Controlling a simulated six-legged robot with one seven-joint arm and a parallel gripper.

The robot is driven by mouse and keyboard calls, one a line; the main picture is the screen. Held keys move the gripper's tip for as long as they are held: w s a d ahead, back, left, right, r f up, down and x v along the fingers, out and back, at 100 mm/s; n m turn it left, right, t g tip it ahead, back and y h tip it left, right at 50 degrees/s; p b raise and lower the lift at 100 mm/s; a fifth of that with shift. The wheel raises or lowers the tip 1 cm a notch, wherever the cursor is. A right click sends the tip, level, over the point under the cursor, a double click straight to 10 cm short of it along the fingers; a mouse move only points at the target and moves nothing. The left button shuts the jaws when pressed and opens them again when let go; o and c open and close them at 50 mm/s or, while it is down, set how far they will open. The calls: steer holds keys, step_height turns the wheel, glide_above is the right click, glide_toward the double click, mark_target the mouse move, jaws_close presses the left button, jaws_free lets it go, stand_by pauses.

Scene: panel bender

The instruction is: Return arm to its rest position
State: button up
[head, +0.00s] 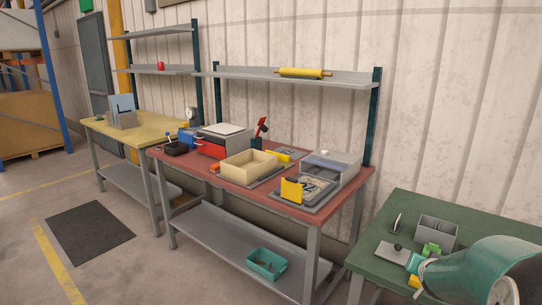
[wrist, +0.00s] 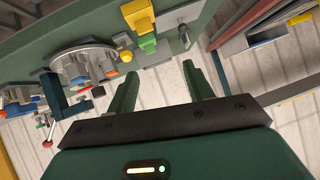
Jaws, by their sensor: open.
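My gripper (wrist: 160,85) shows in the wrist view with its two green fingers spread apart and nothing between them. The fingers point toward a green bench (wrist: 60,18) that fills the top of that view, tilted by the camera angle. In the head view my arm, teal and rounded, reaches in from the lower right over the green-topped bench (head: 475,213). The fingertips are not clearly visible there.
The green bench holds a grey bin (head: 437,232), a grey plate (head: 392,254) and a green part (head: 431,250). A red-topped bench (head: 200,165) stands to the left with a beige tray (head: 249,168) and a yellow bracket (head: 291,190). Open floor lies at the lower left.

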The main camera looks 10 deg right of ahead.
steer(key=s+a+r+n+y, duration=0.1)
steer(key=a+r+n+y, duration=0.3)
steer(key=a, duration=1.1)
steer(key=s+a+r+n+g+y, duration=0.1)
steer(key=s+a+r+n, duration=0.1)
steer(key=s+a, duration=0.6)
steer(key=s+a+r+n+g+y, duration=0.1)
steer(key=s+a+r+n+g, duration=0.1)
steer(key=s+a, duration=0.7)
steer(key=a+n, duration=0.1)
steer(key=a, duration=0.2)
steer(key=shift+a+r+n+y, duration=0.25)
steer(key=shift+r+n+y, duration=0.05)
steer(key=shift+r+y, duration=0.1)
steer(key=c, duration=0.3)
steer(key=shift+d, duration=0.1)
steer(key=shift+c, duration=0.2)
